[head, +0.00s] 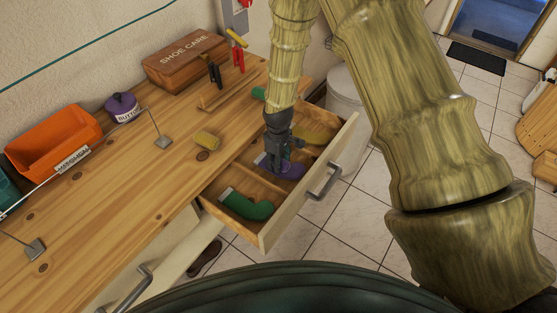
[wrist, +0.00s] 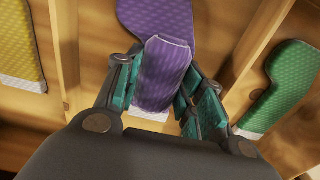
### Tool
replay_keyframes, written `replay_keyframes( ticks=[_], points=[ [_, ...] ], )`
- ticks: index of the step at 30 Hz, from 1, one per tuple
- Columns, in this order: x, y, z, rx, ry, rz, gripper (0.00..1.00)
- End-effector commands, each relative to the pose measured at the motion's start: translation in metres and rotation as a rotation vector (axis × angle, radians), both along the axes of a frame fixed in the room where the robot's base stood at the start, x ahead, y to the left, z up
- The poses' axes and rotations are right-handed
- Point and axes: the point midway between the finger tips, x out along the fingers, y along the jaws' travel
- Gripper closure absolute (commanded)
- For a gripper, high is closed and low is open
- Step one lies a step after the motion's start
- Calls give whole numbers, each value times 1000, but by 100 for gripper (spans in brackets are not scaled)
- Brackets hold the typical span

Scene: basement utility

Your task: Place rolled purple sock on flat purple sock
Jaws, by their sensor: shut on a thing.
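My gripper (head: 274,163) reaches down into the middle compartment of the open drawer. In the wrist view, its teal-padded fingers (wrist: 162,100) are shut on the rolled purple sock (wrist: 165,72), one on each side. The flat purple sock (wrist: 158,16) lies beyond and partly behind the roll, in the same compartment. In the head view the flat purple sock (head: 292,171) shows to the right of the fingers, and the gripper hides most of the roll. I cannot tell whether the roll touches the flat sock.
Dividers split the drawer (head: 262,238). A flat green sock (head: 247,207) lies in the near compartment and a flat yellow sock (head: 315,134) in the far one. A yellow roll (head: 207,139) and a green roll (head: 259,94) are on the worktop (head: 130,200).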

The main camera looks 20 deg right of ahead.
Motion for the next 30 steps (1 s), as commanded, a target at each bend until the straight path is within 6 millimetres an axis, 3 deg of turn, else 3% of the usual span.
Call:
replay_keyframes(
  ticks=[7,8,11,24,30],
  points=[
    [0,0,-4,-1,1,0,78],
    [0,0,-3,0,0,0,58],
    [0,0,-3,-1,1,0,40],
    [0,0,2,0,0,0,40],
    [0,1,20,0,-1,1,40]
  ],
)
